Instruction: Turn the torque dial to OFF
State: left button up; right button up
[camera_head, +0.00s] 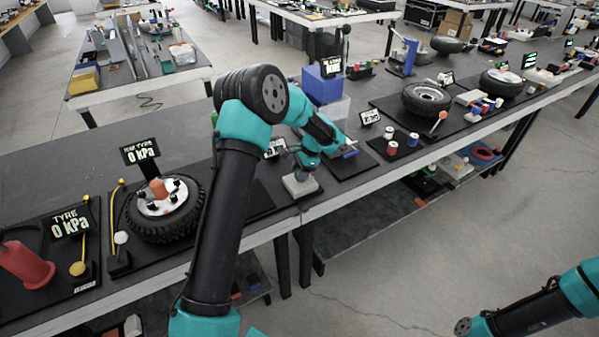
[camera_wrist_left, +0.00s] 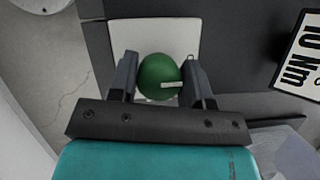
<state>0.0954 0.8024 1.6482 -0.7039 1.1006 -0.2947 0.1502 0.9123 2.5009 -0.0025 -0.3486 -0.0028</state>
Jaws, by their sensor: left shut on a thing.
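The torque dial is a round green knob (camera_wrist_left: 158,72) with a white pointer mark toward its right side in the left wrist view. It sits on a white base plate (camera_wrist_left: 190,35), which also shows in the head view (camera_head: 299,188). My left gripper (camera_wrist_left: 160,76) is shut on the knob, one dark finger on each side. In the head view my left gripper (camera_head: 303,172) points down over the plate, and the knob is mostly hidden by it. A sign reading 10 Nm (camera_wrist_left: 302,58) stands to the right in the wrist view. I see no OFF marking.
A blue box (camera_head: 322,85) is behind the gripper. My right arm shows only in part at bottom right.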

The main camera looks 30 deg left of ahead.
dwell(0.3)
pick_arm(q)
jog(key=o, duration=0.9)
jog(key=shift+r, duration=0.1)
jog(key=v, duration=1.7)
jog(key=shift+d, duration=0.1)
